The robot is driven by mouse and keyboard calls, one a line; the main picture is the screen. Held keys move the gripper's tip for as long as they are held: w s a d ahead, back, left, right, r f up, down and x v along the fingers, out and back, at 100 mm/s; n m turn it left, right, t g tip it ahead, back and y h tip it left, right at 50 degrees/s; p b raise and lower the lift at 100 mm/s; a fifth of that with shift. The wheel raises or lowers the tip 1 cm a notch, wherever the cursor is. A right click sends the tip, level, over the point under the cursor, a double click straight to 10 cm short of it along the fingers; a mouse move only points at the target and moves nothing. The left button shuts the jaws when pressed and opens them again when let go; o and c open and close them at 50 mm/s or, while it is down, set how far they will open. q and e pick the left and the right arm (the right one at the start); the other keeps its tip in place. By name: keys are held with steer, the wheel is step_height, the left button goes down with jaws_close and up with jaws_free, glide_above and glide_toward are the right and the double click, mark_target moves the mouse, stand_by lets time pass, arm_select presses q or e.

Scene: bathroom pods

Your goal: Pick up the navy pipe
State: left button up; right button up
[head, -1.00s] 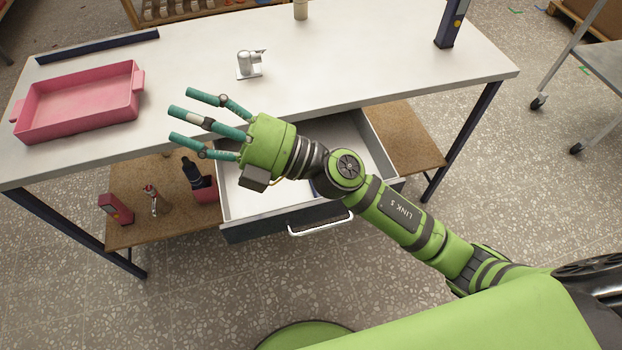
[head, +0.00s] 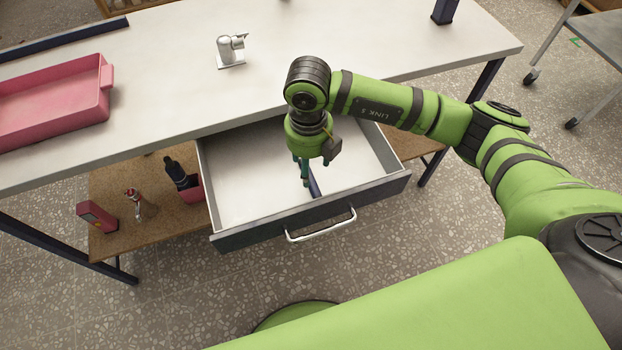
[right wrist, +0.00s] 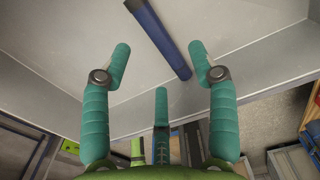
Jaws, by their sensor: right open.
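The navy pipe (head: 315,187) lies on the floor of the open drawer (head: 245,185). In the head view it is partly hidden by my right gripper (head: 303,178). In the right wrist view the pipe (right wrist: 160,38) lies slanted, its near end between the two side fingers. My right gripper (right wrist: 160,62) is open and empty, its teal fingers pointing down into the drawer over the pipe. I cannot tell the exact height left above it. My left gripper is not in view.
The drawer's front wall with its handle (head: 320,226) and its side walls surround the gripper. The white tabletop (head: 160,90) overhangs the drawer's back. A pink tray (head: 50,112) and a silver object (head: 231,50) stand on top. Small items stand on the lower shelf (head: 150,225).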

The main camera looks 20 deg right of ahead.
mark_target(312, 183)
steer(key=f, duration=0.2)
steer(key=f+p, duration=0.1)
steer(key=f, duration=0.2)
steer(key=shift+s+a+f, duration=0.1)
steer(key=shift+s+f, duration=0.1)
steer(key=shift+f, duration=0.1)
steer(key=c, duration=1.1)
